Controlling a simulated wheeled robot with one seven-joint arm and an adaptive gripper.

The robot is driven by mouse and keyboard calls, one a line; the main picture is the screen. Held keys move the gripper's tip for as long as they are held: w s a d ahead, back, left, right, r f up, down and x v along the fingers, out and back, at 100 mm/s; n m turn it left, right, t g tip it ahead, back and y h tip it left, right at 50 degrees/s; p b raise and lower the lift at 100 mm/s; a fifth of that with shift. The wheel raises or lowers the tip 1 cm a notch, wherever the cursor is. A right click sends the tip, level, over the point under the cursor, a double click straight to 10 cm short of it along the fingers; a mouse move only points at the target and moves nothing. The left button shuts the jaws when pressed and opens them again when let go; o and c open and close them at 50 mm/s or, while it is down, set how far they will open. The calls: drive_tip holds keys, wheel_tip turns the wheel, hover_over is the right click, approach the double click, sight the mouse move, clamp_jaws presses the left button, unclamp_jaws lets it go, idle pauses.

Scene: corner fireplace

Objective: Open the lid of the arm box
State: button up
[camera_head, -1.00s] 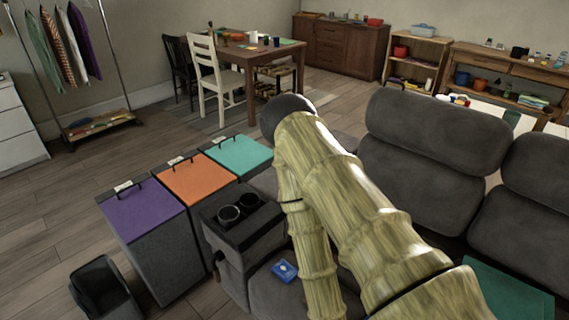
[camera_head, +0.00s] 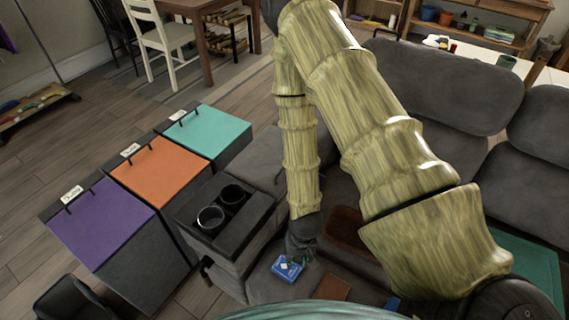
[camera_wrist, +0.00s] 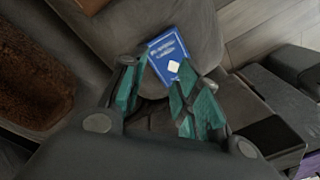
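The arm box (camera_head: 245,240) is the dark grey sofa arm left of the seat, with a flat black top holding two round cup holders (camera_head: 221,205). I see no raised lid on it. In the wrist view its dark top (camera_wrist: 268,138) shows at the lower right, partly hidden by my finger. My gripper (camera_head: 301,258) hangs over the sofa seat, to the right of the arm box and apart from it. Its two teal fingers (camera_wrist: 163,64) are spread, with nothing visibly held. A blue card pack (camera_head: 286,268) shows just beyond the fingertips on the seat.
A brown fuzzy tray or cushion (camera_head: 348,229) and a brown flat item (camera_head: 332,287) lie on the sofa (camera_head: 440,85). Left of the arm box stand bins with purple (camera_head: 100,222), orange (camera_head: 160,172) and teal (camera_head: 209,132) lids. Open floor lies further left.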

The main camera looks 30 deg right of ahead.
drive_tip(key=w+d+r+m+b, duration=0.1)
drive_tip(key=w+d+r+m, duration=0.25)
drive_tip(key=w+r, duration=0.45)
drive_tip(key=w+d+r+m+t+b, duration=0.1)
drive_tip(key=w+d+r+m, duration=0.1)
drive_tip(key=w+d+r, duration=0.6)
drive_tip(key=w+d+r+m+b, duration=0.1)
drive_tip(key=w+r+m, duration=0.3)
drive_tip(key=w, duration=0.7)
drive_tip(key=shift+n+y, duration=0.3)
drive_tip(key=shift+n, duration=0.45)
drive_tip(key=shift+w+a+f+p, duration=0.15)
drive_tip(key=shift+w+a+f, duration=0.15)
drive_tip(key=shift+f, duration=1.35)
drive_tip(key=shift+w+a+f+p, duration=0.15)
drive_tip(key=shift+w+f, duration=0.2)
drive_tip(key=shift+f, duration=1.25)
drive_tip(key=shift+w+a+f+p, duration=0.1)
drive_tip(key=shift+w+a+f, duration=0.2)
drive_tip(key=shift+f, duration=1.35)
clamp_jaws()
